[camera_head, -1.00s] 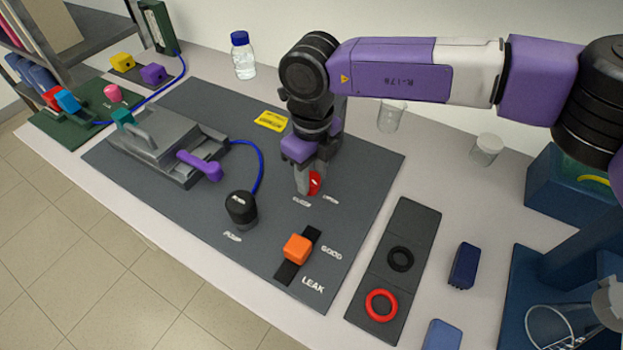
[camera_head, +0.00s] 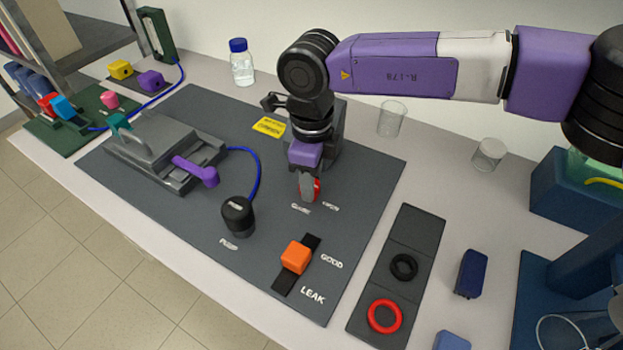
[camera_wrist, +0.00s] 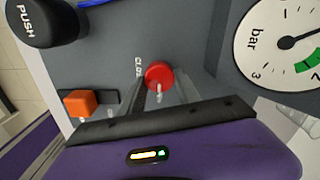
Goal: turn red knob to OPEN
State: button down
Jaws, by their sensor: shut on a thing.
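The red knob (camera_head: 317,187) stands on the grey panel in front of the gauge block, mostly hidden behind a finger in the head view. In the wrist view the round red knob (camera_wrist: 158,73) shows between the fingers, with a white mark on its near side. My gripper (camera_head: 309,190) points down and is shut on the knob; its fingers (camera_wrist: 162,92) also show in the wrist view. The CLOSE label (camera_head: 300,208) lies left of the OPEN label (camera_head: 331,207), both in front of the knob. OPEN is not visible in the wrist view.
A pressure gauge (camera_wrist: 290,40) is close beside the knob. A black PUSH button (camera_head: 238,215), an orange slider block (camera_head: 296,257) and a clamp with a purple handle (camera_head: 196,171) share the panel. A yellow tag (camera_head: 268,127) lies behind.

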jog(key=c, duration=0.9)
grip_release()
jog(key=shift+o, duration=0.2)
jog(key=shift+r+b, duration=0.45)
jog(key=shift+r, duration=3.5)
